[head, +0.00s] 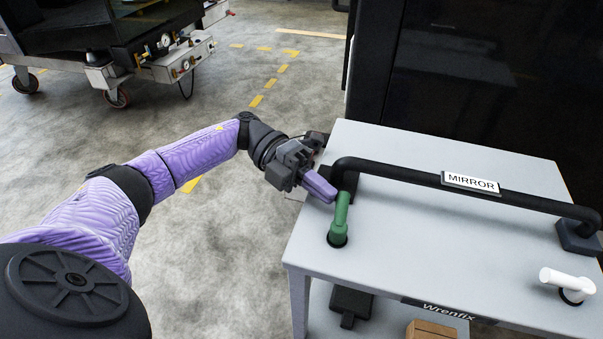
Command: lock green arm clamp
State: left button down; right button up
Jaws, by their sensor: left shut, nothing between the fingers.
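The green arm clamp (339,220) stands at the left front of the grey trolley top, its green handle rising from a dark round base. It is next to the left end of the black bar (400,172) labelled MIRROR. My left gripper (325,192) comes in from the left, with its purple fingers shut and empty. Its fingertips are right beside the upper end of the green handle; I cannot tell whether they touch it. My right gripper is not in view.
A white clamp handle (566,281) stands at the right front of the trolley top (440,245). A brown box (430,330) lies on the shelf below. A dark cabinet (480,75) stands behind. A wheeled machine (165,60) is at the far left, with open floor between.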

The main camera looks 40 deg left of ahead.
pick_arm(q)
jog(key=shift+w+d, duration=0.2)
jog(key=shift+w, duration=0.15)
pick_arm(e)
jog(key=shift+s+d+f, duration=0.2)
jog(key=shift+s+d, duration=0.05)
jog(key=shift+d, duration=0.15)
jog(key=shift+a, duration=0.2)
